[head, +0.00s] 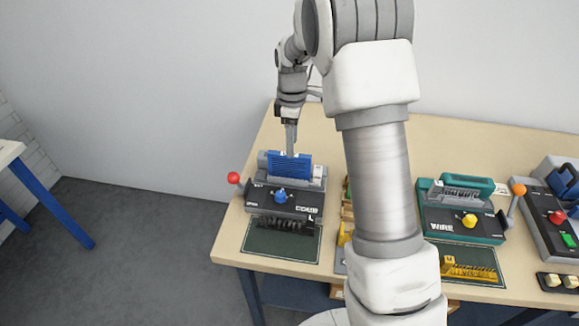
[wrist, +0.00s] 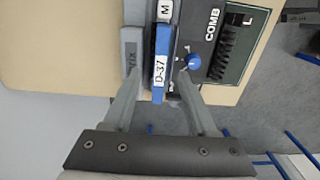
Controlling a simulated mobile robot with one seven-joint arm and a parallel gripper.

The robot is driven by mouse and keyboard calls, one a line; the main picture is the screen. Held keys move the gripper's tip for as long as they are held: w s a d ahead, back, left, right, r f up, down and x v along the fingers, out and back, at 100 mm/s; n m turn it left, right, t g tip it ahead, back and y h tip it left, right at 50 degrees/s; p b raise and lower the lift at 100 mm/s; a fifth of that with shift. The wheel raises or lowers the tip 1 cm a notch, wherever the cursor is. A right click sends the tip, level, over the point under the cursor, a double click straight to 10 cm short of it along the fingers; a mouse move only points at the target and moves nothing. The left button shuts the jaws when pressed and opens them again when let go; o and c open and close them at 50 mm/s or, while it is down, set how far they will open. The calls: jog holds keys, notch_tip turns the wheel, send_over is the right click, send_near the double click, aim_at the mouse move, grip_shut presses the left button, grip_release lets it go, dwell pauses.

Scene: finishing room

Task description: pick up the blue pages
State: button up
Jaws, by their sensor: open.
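The blue pages (head: 301,171) stand upright in the black and grey COMB machine (head: 262,204) on the left of the bench. In the wrist view they show as a narrow blue block (wrist: 159,93) with a white D-37 label. My gripper (head: 290,152) points down from above at the pages. In the wrist view its fingers (wrist: 160,82) are apart, one on each side of the blue block. Whether either finger touches it I cannot tell. The lower part of the pages is hidden in the machine.
The machine has a red-knobbed lever (head: 233,178) at its left and a blue knob (head: 280,196) in front. A green WIRE machine (head: 462,225) stands to the right, with another machine (head: 545,213) beyond it. My arm hides the bench middle.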

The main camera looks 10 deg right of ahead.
aim_at(290, 166)
jog(key=shift+w+a+f, duration=0.1)
jog(key=shift+a+f, duration=0.05)
jog(key=shift+f, duration=1.25)
jog(key=shift+a+f, duration=0.15)
jog(key=shift+f, duration=1.2)
jog(key=shift+c, duration=0.3)
grip_shut()
jog(key=shift+r, duration=0.1)
